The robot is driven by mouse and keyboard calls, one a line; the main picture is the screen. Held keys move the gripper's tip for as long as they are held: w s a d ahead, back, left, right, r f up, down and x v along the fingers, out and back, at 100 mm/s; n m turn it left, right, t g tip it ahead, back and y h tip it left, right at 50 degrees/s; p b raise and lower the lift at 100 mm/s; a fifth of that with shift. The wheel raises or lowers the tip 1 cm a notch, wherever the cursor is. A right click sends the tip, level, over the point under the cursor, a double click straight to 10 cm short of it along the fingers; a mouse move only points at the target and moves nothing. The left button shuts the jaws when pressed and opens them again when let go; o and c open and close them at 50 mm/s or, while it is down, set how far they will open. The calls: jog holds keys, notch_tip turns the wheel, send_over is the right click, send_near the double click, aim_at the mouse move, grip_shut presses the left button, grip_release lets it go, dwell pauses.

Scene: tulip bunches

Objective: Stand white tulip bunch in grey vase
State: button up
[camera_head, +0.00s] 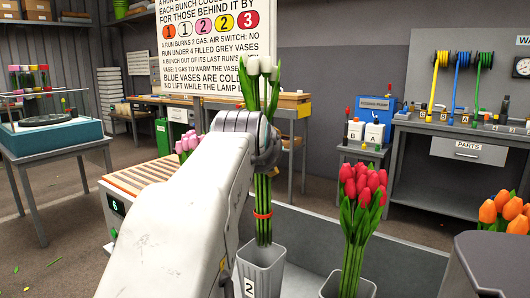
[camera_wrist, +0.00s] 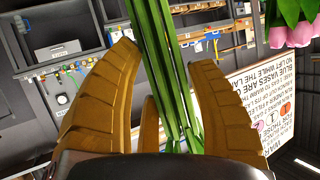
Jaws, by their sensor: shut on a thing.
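The white tulip bunch (camera_head: 264,68) is upright, its green stems tied with a red band (camera_head: 262,214). My gripper (camera_wrist: 163,58) is shut around its stems (camera_wrist: 176,75), which pass between the yellow fingers in the wrist view. In the head view my arm hides the fingers. A grey vase (camera_head: 262,273) labelled 2 stands under the bunch. The stem ends meet the vase mouth in the picture; I cannot tell how deep they reach or whether they touch it.
Red tulips (camera_head: 362,184) stand in a grey vase (camera_head: 347,288) to the right. Orange tulips (camera_head: 503,207) are at the far right. Pink tulips (camera_head: 188,142) are left, behind my arm. A blue machine (camera_head: 52,136) on a table is far left. A workbench (camera_head: 455,130) stands behind.

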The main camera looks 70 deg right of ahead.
jog(key=b, duration=1.1)
send_over(264, 231)
jog(key=d, duration=0.1)
jog(key=shift+f, duration=9.35)
jog(key=o, duration=1.7)
jog(key=shift+v, duration=4)
jog(key=shift+w, duration=0.1)
